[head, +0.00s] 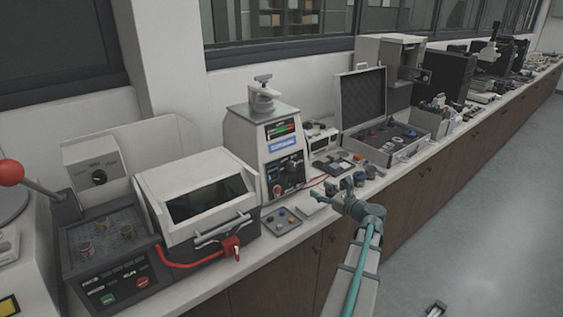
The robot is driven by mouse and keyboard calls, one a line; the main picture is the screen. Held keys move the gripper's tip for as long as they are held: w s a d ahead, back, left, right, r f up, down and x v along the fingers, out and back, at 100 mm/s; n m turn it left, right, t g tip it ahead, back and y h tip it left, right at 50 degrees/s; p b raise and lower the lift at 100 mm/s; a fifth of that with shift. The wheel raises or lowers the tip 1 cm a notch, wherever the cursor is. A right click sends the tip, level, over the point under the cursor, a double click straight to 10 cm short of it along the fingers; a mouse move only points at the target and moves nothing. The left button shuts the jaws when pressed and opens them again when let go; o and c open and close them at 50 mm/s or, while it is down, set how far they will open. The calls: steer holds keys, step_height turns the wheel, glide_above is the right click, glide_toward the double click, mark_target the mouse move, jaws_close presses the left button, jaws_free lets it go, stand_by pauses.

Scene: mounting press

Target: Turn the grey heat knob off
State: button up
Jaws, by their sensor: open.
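The white mounting press (243,150) stands at the middle of the bench with a grey clamp on top. Its front panel has a green and red display, a blue label and several small controls (277,178), one of them red. These are too small for me to tell which is the grey heat knob or where it points. My gripper (344,185) is open and appears empty. It is to the right of the press panel, near the front edge of the bench, apart from the press.
A white machine with a tinted window (200,197) and red cable stands to the left. An open case (386,140) stands behind my gripper. The floor to the right is mostly clear.

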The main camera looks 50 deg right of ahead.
mark_target(294, 168)
steer(key=shift+t, duration=0.4)
steer(key=w+r+p, duration=0.1)
steer(key=w, duration=0.3)
steer(key=w+r+p, duration=0.1)
steer(key=w, duration=0.3)
steer(key=w+d+r+p, duration=0.1)
steer(key=w, duration=0.3)
steer(key=shift+w+r, duration=0.1)
steer(key=shift+w, duration=0.2)
steer(key=shift+c, duration=0.3)
steer(key=c, duration=1.1)
